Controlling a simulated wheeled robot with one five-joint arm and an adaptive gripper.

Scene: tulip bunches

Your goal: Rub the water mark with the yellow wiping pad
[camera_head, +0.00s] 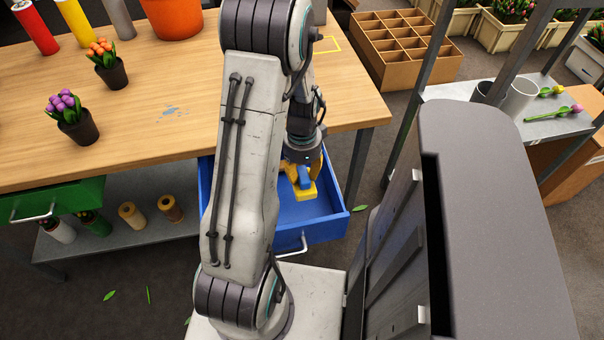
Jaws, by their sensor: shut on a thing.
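The water mark (172,110) is a small patch of pale blue-grey spots on the wooden table top (200,60), left of my arm. The yellow wiping pad (304,194) is over or inside the open blue drawer (325,236), below the table's front edge. My gripper (303,177) points down and is shut on the pad's blue upper part. I cannot tell whether the pad touches the drawer floor. My arm hides the drawer's left part.
Two potted tulip bunches, purple (75,122) and orange (107,68), stand left of the mark. An orange bucket (172,16) and several cans are at the back. A green drawer (50,200) is at left. A metal shelf (550,115) stands right.

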